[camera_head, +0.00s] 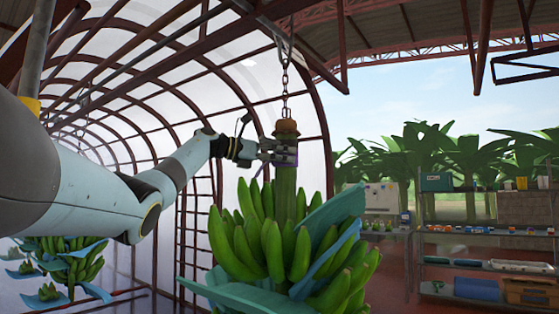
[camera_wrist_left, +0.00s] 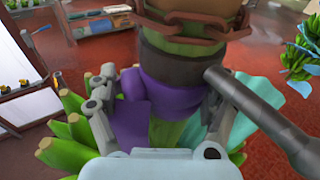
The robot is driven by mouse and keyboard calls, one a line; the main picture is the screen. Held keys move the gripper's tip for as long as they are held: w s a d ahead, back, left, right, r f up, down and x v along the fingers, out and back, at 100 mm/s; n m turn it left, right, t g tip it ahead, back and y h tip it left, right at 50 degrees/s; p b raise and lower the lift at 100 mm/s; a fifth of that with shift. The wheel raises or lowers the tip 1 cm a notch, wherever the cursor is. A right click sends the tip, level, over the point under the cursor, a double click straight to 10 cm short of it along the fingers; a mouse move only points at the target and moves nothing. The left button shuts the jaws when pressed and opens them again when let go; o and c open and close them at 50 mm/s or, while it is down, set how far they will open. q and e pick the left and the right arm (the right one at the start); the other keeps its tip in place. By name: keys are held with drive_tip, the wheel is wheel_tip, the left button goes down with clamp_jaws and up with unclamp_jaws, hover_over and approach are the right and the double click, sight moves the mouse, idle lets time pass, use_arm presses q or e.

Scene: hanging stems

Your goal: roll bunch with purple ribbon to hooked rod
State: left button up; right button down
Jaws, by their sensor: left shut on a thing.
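The banana bunch (camera_head: 270,245) hangs upright by its thick green stem (camera_head: 285,190), with blue-green sheets between its bananas. A purple ribbon (camera_head: 291,158) is wrapped around the stem near its top; it also shows in the left wrist view (camera_wrist_left: 152,84). My left gripper (camera_head: 279,152) is shut on the stem at the ribbon, with a finger on each side in the wrist view. A rusty chain (camera_head: 285,80) runs up from the stem top. A dark grey rod (camera_wrist_left: 255,112) slants beside the stem in the wrist view; I cannot tell if it is the hooked rod.
More banana bunches (camera_head: 75,262) hang at the lower left. Shelves (camera_head: 480,233) with trays and boxes stand at the right, and a white board (camera_head: 382,197) stands left of them. Red metal beams cross overhead. The floor between the bunch and the shelves looks open.

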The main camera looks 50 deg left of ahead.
use_arm(q)
drive_tip(key=shift+s+r+b, duration=0.2)
drive_tip(key=shift+r+b, duration=0.2)
drive_tip(key=shift+r, duration=0.05)
drive_tip(key=shift+s+d, duration=0.1)
drive_tip(key=shift+s, duration=0.05)
drive_tip(key=f+b+v, duration=0.1)
drive_tip(key=b+v, duration=0.5)
drive_tip(key=v, duration=0.5)
drive_tip(key=shift+s+f, duration=0.15)
drive_tip(key=shift+f, duration=0.05)
